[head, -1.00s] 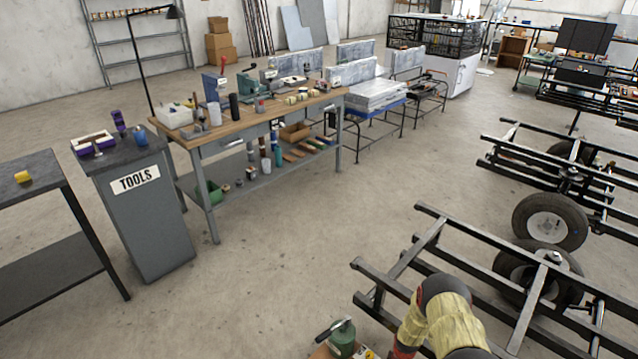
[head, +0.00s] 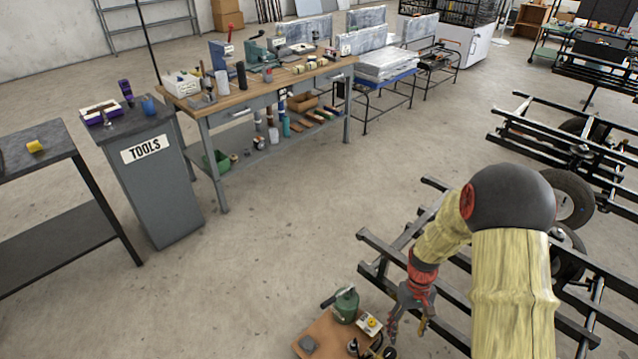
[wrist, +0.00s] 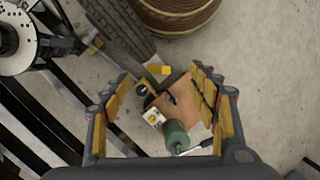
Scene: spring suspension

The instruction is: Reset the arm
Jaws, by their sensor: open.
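My gripper (head: 408,318) hangs at the lower middle of the head view, pointing down, on my arm with its yellow cover. In the wrist view my gripper (wrist: 160,110) is open, with its two yellow-padded fingers wide apart and nothing between them. Below it is a brown board (head: 322,333) with a green canister (head: 345,304) and a small white-and-yellow box (head: 370,324). In the wrist view the green canister (wrist: 177,137) and the box (wrist: 153,117) lie below the space between the fingers, apart from them.
Black metal frames (head: 390,268) with wheels stand on the right, close to my arm. A grey TOOLS cabinet (head: 165,195) and a wooden workbench (head: 260,88) stand at the left and back. A tyre (wrist: 118,30) and a brown drum (wrist: 172,14) show in the wrist view. The middle floor is clear.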

